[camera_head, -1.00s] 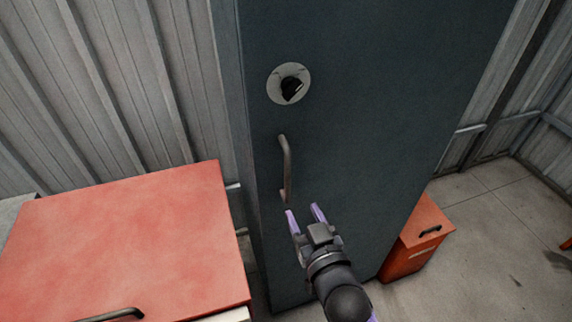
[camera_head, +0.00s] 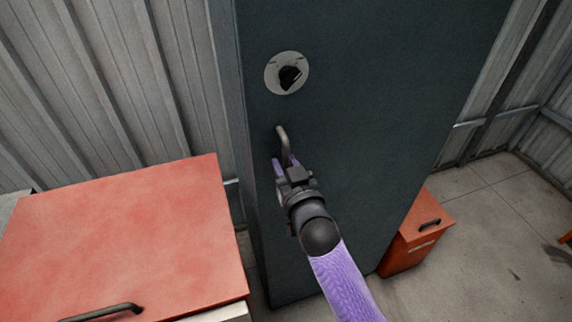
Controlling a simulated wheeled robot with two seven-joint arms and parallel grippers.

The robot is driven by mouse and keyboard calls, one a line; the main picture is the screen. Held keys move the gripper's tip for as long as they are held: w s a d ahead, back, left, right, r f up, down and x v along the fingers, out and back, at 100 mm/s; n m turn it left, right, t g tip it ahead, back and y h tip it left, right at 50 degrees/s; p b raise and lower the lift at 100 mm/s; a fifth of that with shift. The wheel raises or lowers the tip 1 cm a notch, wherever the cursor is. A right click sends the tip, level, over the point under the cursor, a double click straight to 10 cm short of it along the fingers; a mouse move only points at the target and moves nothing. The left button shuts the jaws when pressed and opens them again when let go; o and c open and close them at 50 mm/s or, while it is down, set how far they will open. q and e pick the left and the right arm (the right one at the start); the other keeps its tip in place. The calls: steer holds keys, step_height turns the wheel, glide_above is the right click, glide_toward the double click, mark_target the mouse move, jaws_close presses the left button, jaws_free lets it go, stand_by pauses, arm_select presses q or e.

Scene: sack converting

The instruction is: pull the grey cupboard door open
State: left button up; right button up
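The tall dark grey cupboard door (camera_head: 370,110) fills the middle of the head view and looks closed. Its upright bar handle (camera_head: 283,143) sits near the door's left edge, below a round plate with a black knob (camera_head: 288,74). My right gripper (camera_head: 285,162) is at the handle, with one purple finger on each side of its lower part. The fingers look apart, but the gripper body hides the handle's lower end, so contact cannot be seen. My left gripper is not in view.
A red-topped cabinet (camera_head: 120,230) with a dark bar handle stands at the left, close to the door. A small orange-red box (camera_head: 415,240) with a black handle stands on the floor at the right. Open concrete floor (camera_head: 500,230) lies beyond it.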

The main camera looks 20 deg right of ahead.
jaws_close()
stand_by(0.9)
steer(key=shift+s, duration=0.1)
